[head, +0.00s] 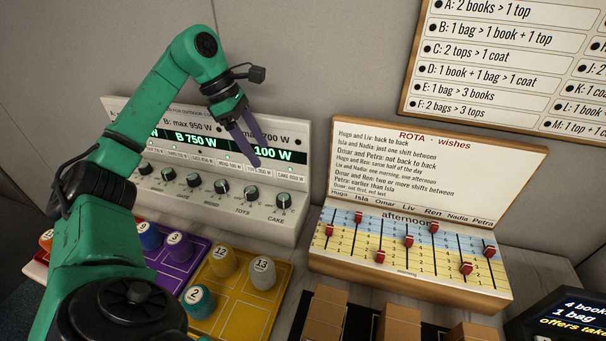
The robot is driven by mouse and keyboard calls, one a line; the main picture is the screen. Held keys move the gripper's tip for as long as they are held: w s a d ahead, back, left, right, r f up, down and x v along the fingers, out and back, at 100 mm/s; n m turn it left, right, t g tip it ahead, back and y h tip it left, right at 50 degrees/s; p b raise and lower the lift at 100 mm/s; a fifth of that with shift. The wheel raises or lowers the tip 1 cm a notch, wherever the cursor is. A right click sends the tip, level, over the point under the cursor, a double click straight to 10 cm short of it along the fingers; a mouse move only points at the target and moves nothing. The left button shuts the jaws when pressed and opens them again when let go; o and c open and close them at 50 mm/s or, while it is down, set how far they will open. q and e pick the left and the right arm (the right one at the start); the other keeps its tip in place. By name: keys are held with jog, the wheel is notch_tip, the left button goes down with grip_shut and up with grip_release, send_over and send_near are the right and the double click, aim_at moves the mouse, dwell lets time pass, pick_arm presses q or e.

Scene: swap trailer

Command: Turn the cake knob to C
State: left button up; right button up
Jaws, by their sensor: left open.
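The cake knob (283,201) is the rightmost dark knob in the row on the front of the white console (225,210), above the label CAKE. Its small scale letters are too fine to read, so I cannot tell its setting. My left gripper (250,154) has dark purple fingers and is open and empty. In the view it lies over the console's display, above and left of the cake knob, and does not touch the knob. The display (277,155) reads 100 W at the right and B 750 W at the left. My right gripper is not in view.
Other knobs (222,186) sit close to the left. A rota board with red sliders (408,241) stands to the right. In front are a yellow tray (250,327) and a purple tray (184,278) with numbered pegs. Brown blocks (398,325) stand at the bottom.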

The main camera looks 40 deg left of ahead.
pick_arm(q)
jog(key=b, duration=0.2)
send_near(283, 197)
jog(key=f, duration=0.1)
jog(key=x, duration=0.7)
jog(key=shift+w+d+p, duration=0.15)
jog(key=shift+d+p, duration=0.05)
jog(key=shift+p, duration=0.2)
jog(key=shift+d+f, duration=0.1)
jog(key=shift+f, duration=0.2)
grip_shut()
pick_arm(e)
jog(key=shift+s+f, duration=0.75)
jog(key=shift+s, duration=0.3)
